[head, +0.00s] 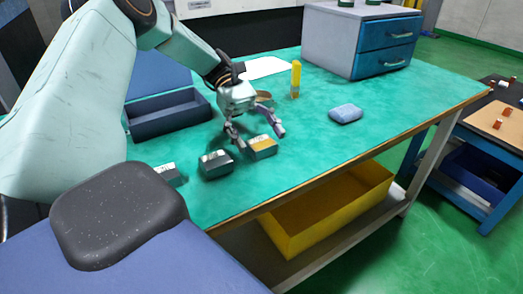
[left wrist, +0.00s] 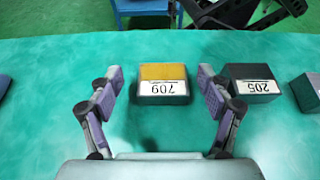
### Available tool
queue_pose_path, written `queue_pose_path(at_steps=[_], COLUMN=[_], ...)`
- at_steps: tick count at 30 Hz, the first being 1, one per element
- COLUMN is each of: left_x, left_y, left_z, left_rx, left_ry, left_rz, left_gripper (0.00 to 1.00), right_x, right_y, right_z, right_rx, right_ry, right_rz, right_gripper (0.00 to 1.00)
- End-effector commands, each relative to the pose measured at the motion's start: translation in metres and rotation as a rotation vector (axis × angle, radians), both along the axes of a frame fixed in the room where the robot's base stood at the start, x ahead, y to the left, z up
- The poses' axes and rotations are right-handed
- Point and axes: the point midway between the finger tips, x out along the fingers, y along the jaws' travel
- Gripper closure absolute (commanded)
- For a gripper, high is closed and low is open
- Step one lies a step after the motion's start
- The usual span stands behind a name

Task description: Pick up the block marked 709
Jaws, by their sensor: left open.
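The block marked 709 (left wrist: 163,82) has a yellow-brown top and a white label, upside down in the left wrist view. It also shows in the head view (head: 263,148), lying on the green table mat. My left gripper (head: 260,136) is open and empty. In the left wrist view its two fingers stand apart on either side of the 709 block, with the block ahead between them and clear gaps at both sides. The dark block marked 205 (left wrist: 252,80) sits close beside it, just outside the right finger there. My right gripper is not in view.
The dark block (head: 215,164) and a grey block (head: 166,173) stand in a row left of the 709 block. A blue tray (head: 168,116), a yellow bottle (head: 295,79), a blue cloth or sponge (head: 345,114) and a drawer cabinet (head: 345,40) are farther off.

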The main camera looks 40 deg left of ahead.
Motion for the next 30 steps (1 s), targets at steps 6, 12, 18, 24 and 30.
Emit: queue_pose_path(at_steps=[6,12,18,24,30], left_x=[-0.0069,-0.009,-0.0081,-0.0064,-0.0048], left_y=[-0.0101,-0.0095,-0.008,-0.0071,-0.0067], left_z=[-0.0031,-0.0031,-0.0032,-0.0031,-0.0032], left_rx=[-0.002,-0.001,0.0,0.0,0.0], left_ry=[-0.002,-0.001,-0.002,-0.001,-0.001], left_rz=[0.0,0.001,0.001,0.003,0.003], left_gripper=[0.22,0.23,0.4,0.56,0.73], right_x=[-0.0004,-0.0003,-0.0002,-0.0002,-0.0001], right_y=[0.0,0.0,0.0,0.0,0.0], right_z=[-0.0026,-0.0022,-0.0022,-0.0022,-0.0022], right_rx=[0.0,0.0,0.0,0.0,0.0], right_ry=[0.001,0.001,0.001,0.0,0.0], right_rz=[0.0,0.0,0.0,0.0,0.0], right_gripper=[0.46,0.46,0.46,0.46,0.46])
